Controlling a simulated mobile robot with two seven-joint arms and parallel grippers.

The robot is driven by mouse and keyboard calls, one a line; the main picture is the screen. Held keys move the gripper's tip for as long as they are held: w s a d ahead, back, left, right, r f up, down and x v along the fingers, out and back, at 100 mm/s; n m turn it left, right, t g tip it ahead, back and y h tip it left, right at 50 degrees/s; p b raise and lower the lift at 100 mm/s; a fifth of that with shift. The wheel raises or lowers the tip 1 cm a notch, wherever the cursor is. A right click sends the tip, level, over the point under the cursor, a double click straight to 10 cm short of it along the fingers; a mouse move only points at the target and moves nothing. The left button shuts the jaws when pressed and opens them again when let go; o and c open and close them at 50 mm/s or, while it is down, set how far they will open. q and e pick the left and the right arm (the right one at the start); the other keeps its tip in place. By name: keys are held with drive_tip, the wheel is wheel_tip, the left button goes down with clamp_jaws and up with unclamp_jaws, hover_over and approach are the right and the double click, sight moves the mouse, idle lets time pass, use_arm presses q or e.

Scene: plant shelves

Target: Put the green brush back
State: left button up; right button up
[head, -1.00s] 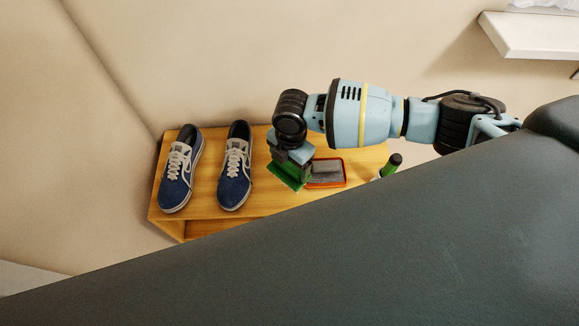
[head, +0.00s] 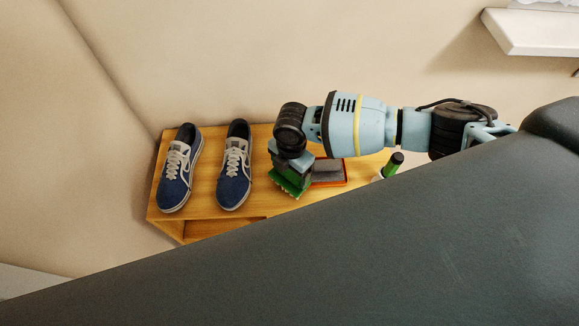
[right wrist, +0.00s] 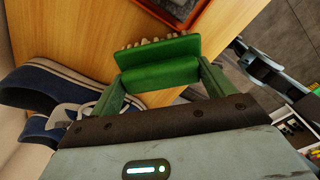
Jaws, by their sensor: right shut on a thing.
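The green brush (head: 287,187) is held in my right gripper (head: 290,170), above the wooden shelf (head: 207,205) between the shoes and a small tray. In the right wrist view the green brush (right wrist: 160,62) sits between the two fingers of my right gripper (right wrist: 163,85), with pale bristles along its far edge. The fingers are shut on it. I cannot tell whether the bristles touch the wood.
Two blue shoes (head: 234,180) stand on the left of the shelf. An orange-rimmed tray (head: 329,184) with a grey pad lies right beside the brush. A green bottle with a black cap (head: 392,165) stands farther right. A large dark surface hides the lower right.

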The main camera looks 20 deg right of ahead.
drive_tip(key=o, duration=1)
drive_tip(key=shift+o, duration=0.2)
drive_tip(key=shift+r, duration=0.1)
drive_tip(key=shift+r, duration=0.25)
use_arm(q)
drive_tip(key=shift+w+r+p, duration=0.25)
drive_tip(key=shift+r+p, duration=0.15)
drive_tip(key=shift+r, duration=0.1)
drive_tip(key=shift+w+r+p, duration=0.2)
drive_tip(key=shift+r+p, duration=0.2)
drive_tip(key=shift+r, duration=0.05)
use_arm(e)
wheel_tip(320, 180, up, 13)
drive_tip(key=shift+d+f, duration=0.2)
use_arm(q)
drive_tip(key=shift+a, duration=0.1)
